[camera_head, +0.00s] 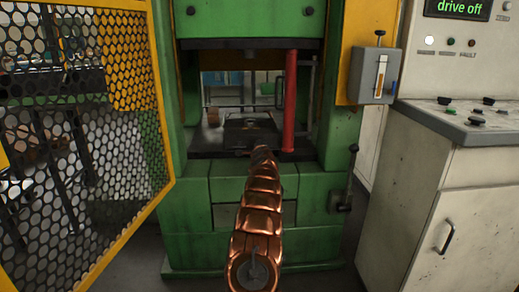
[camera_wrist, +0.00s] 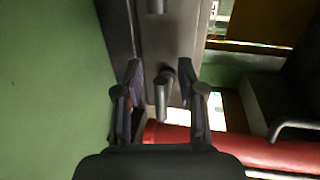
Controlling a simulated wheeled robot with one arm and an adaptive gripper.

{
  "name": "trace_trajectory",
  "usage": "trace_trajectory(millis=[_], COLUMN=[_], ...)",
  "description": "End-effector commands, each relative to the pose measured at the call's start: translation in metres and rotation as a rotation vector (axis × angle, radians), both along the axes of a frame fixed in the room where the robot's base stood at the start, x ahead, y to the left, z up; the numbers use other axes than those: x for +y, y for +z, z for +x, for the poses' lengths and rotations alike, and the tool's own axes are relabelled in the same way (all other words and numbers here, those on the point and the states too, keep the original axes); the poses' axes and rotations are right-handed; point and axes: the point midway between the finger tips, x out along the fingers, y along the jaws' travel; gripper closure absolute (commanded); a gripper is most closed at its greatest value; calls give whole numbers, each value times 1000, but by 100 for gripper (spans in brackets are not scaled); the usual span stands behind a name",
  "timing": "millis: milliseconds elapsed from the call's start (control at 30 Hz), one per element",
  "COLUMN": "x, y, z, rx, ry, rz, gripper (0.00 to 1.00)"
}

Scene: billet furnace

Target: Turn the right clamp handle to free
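In the wrist view my gripper (camera_wrist: 160,70) is open, with one dark finger on each side. A short grey rounded bar (camera_wrist: 161,98), which looks like a clamp handle, shows between the fingers. Whether the fingers touch it I cannot tell. It stands against a grey metal plate (camera_wrist: 175,35), with another short stub (camera_wrist: 156,6) farther up. In the head view my copper arm reaches into the opening of the green press (camera_head: 230,190), and hides my gripper and the handle. A dark block (camera_head: 250,131) lies on the press bed just behind the arm's end.
A red post (camera_head: 290,100) stands close right of my arm's end; it also shows in the wrist view (camera_wrist: 260,150). A yellow-framed mesh guard (camera_head: 80,150) stands open at left. A lever (camera_head: 350,175) and a control cabinet (camera_head: 450,200) are at right.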

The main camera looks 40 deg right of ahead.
Motion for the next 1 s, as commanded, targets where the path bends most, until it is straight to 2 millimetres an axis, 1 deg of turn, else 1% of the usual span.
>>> trace_trajectory(millis=[233, 467, 667, 800, 1000], x=[6, 12, 17, 22, 29], y=[4, 6, 5, 10, 11], z=[-3, -10, -19, -25, -35], rx=[-2, -3, -2, -4, -4], ry=[1, 3, 3, 3, 1], rz=[-2, -1, 1, -1, 0], gripper=[61, 61, 61, 61, 61])
